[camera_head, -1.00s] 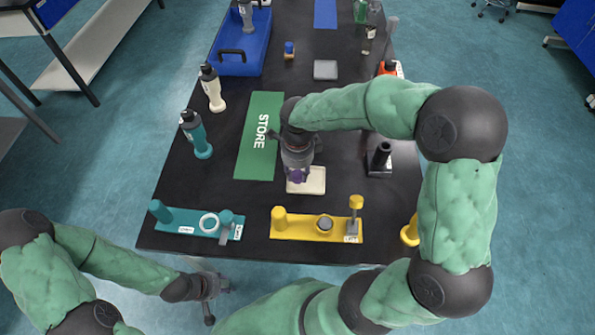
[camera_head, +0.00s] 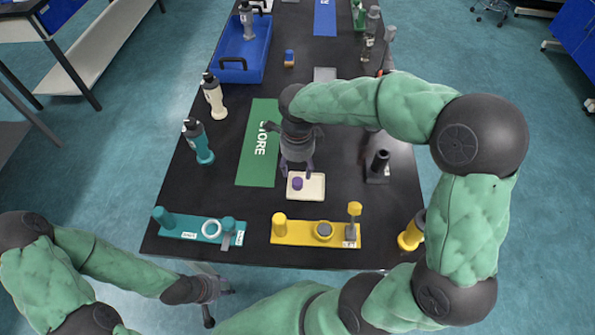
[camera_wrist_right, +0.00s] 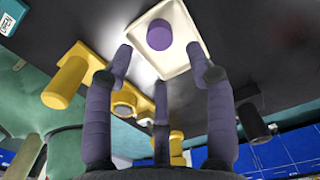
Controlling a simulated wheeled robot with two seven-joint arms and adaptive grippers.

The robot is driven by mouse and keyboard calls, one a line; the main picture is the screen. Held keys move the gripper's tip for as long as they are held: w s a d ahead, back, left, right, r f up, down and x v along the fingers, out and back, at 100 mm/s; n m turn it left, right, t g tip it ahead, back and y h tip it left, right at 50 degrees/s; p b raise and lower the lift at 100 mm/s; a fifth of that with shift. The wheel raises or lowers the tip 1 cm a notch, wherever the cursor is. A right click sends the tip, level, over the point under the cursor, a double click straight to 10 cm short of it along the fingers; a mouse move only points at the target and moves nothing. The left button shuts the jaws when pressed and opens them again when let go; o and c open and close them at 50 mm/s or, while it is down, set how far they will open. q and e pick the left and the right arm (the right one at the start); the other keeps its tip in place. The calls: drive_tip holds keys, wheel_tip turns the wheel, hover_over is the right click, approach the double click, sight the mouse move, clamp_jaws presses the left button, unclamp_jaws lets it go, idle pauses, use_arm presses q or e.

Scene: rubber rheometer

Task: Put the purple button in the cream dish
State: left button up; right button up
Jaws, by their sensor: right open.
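The purple button (camera_head: 297,184) lies in the cream dish (camera_head: 316,193), left of its middle in the head view. In the right wrist view the purple button (camera_wrist_right: 160,35) rests on the floor of the cream dish (camera_wrist_right: 184,62), inside the rim. My right gripper (camera_head: 299,172) is just behind and above the dish, with its fingers spread and empty, apart from the button. The fingers also show spread in the wrist view (camera_wrist_right: 160,85). My left gripper (camera_head: 213,296) hangs in front of the table at the lower left; its fingers are too small to judge.
A yellow fixture (camera_head: 300,233) and a teal fixture (camera_head: 194,231) stand along the near edge. A green STORE mat (camera_head: 258,165) lies left of the dish. A black post (camera_head: 378,165) stands right of it. Bottles and a blue tray (camera_head: 240,62) are further left and back.

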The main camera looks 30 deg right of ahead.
sight(298, 181)
wheel_tip(298, 181, up, 6)
drive_tip(key=shift+f+p, duration=0.25)
drive_tip(key=shift+p, duration=0.45)
